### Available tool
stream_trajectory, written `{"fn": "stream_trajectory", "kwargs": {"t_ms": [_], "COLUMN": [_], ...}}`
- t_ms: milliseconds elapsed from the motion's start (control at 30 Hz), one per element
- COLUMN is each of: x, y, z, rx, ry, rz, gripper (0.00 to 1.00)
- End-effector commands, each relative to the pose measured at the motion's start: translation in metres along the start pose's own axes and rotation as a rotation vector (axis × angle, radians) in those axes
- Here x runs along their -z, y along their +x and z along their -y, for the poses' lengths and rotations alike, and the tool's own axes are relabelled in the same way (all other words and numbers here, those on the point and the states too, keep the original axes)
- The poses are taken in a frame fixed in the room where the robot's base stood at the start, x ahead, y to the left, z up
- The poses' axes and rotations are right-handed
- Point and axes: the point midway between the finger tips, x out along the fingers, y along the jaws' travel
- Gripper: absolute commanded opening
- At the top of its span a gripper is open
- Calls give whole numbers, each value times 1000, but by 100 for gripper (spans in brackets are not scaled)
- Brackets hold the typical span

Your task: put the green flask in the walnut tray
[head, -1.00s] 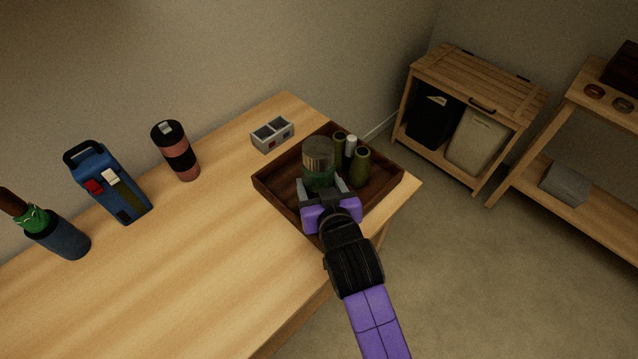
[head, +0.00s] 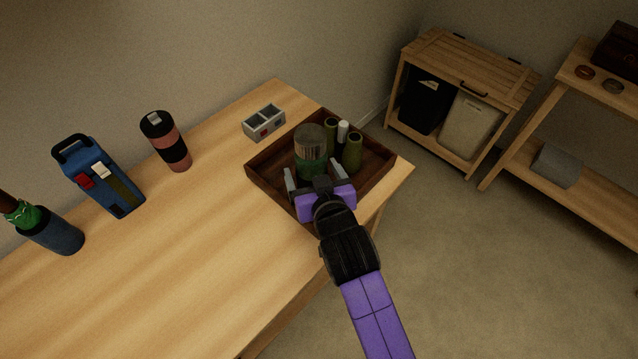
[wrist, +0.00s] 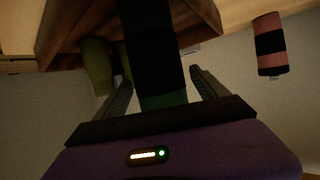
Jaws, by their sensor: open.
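The green flask (head: 311,146), with a greyish cap and a dark green body, stands upright in the walnut tray (head: 268,184) at the far end of the table. My gripper (head: 311,180) is open at the near side of the flask, over the tray's near part. In the wrist view the flask (wrist: 156,60) rises dark between the two spread fingers (wrist: 165,88), with a gap on each side. The tray's wall (wrist: 62,28) shows behind it. The flask's base is hidden by my gripper in the head view.
Olive-green cylinders (head: 352,152) and a slim white-topped item (head: 342,132) stand in the tray, right of the flask. A grey two-compartment box (head: 264,122) sits behind the tray. A pink-and-black tumbler (head: 166,142), blue case (head: 98,178) and blue holder (head: 52,232) stand left. The table's middle is clear.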

Motion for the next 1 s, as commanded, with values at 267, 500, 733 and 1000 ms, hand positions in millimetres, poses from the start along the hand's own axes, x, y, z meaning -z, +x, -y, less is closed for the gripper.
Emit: {"fn": "stream_trajectory", "kwargs": {"t_ms": [267,500,733,1000], "x": [-2,-2,-1,-2], "y": [-52,-95,-113,-115], "z": [0,0,0,-1], "rx": [0,-1,-1,-1], "ry": [0,0,0,0], "rz": [2,2,3,3], "gripper": [83,83,83,83]}}
